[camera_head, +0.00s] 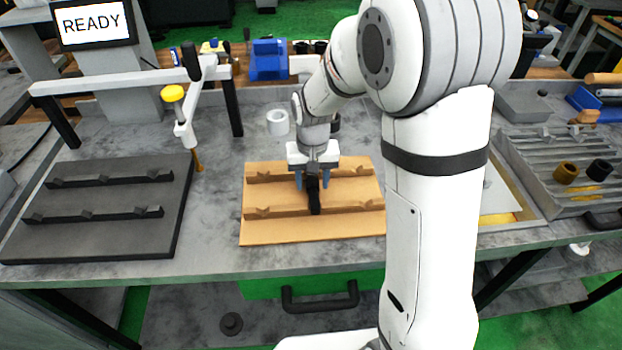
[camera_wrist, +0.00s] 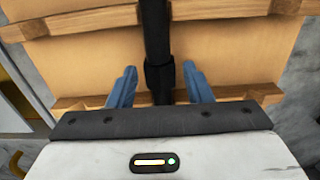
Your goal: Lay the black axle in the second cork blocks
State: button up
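The black axle (camera_head: 314,196) lies lengthwise over the tan cork board (camera_head: 262,232), across its raised notched rails. In the head view its near end is over the middle of the front rail (camera_head: 345,209). The axle (camera_wrist: 157,40) also runs down the middle of the wrist view, with a thicker collar between my fingers. My gripper (camera_head: 312,186) is above the board, with its two blue fingers on either side of the axle. In the wrist view my gripper (camera_wrist: 160,85) shows gaps between both fingers and the axle. Whether the axle is fully seated in the notches is hard to tell.
A dark board (camera_head: 100,235) with two black notched rails lies empty at left. A white stand (camera_head: 188,130) with a yellow knob is behind it. A white ring (camera_head: 278,122) sits behind the cork board. A grey tray (camera_head: 570,170) with small cylinders is at right.

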jog(key=shift+o, duration=0.6)
notch_tip(320, 180, up, 7)
jog(key=shift+r+b, duration=0.3)
jog(key=shift+r, duration=0.1)
